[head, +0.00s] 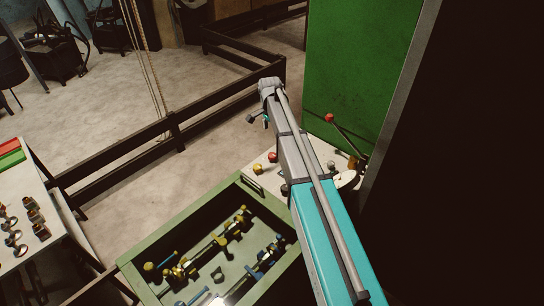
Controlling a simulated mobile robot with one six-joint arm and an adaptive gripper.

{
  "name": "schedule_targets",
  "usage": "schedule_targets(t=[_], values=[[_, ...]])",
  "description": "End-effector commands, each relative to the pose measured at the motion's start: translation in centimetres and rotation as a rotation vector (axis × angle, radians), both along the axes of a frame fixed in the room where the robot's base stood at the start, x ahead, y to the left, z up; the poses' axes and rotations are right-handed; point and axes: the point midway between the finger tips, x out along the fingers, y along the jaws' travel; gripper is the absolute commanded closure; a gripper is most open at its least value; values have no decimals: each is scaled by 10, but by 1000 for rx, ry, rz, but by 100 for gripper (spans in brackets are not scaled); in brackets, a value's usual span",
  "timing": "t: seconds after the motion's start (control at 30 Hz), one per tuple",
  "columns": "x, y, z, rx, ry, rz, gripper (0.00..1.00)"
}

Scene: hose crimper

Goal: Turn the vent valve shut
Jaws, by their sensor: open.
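My arm reaches from the bottom right up to the middle of the head view. My gripper (258,120) shows small and dark at its far end, open, with nothing visible between its fingers, and partly hidden by the arm. Below it, a red knob (272,157) and a yellow knob (257,168) sit by a pale surface. A lever with a red ball end (329,118) stands in front of the green cabinet. I cannot tell which of these, if any, is the vent valve. My gripper appears apart from them all.
A green tray (133,270) with yellow and blue fittings lies below my arm. A tall green cabinet (365,60) stands at the right. A white table (45,185) with several metal fittings is at the left. A dark rail (120,147) crosses the open floor.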

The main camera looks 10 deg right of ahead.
Motion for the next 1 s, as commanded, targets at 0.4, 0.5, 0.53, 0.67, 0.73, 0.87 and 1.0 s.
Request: schedule_targets(t=[0.4,0.5,0.53,0.67,0.73,0.87,1.0], values=[[-1,-2,-34,0,0,-1,12],[-2,-2,-42,0,0,-1,12],[-2,-2,-44,0,0,-1,12],[-2,-3,-53,0,0,-1,12],[-3,-3,-59,0,0,-1,12],[-3,-3,-68,0,0,-2,12],[-3,-4,-79,0,0,-2,12]])
